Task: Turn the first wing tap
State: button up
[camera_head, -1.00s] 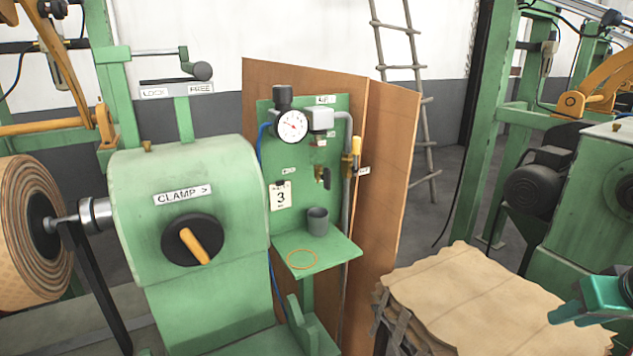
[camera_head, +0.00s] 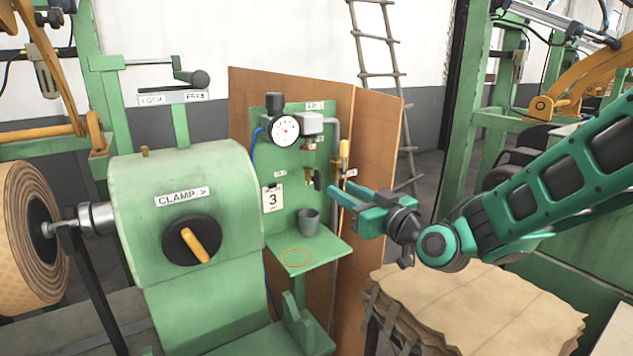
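A small wing tap (camera_head: 317,179) with a dark handle and a brass-coloured body is mounted on the green panel (camera_head: 272,169), below the pressure gauge (camera_head: 285,130). My gripper (camera_head: 345,190) is a short way right of the tap in the picture, its fingers pointing left towards the panel. The two teal fingers are apart, with nothing seen between them. I see no contact with the tap. The tap's small label is too small to read.
The green clamp housing (camera_head: 150,225) stands left. Stacked brown sheets (camera_head: 480,310) lie below my arm.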

aim_at(321, 177)
jog(key=x, duration=1)
grip_shut()
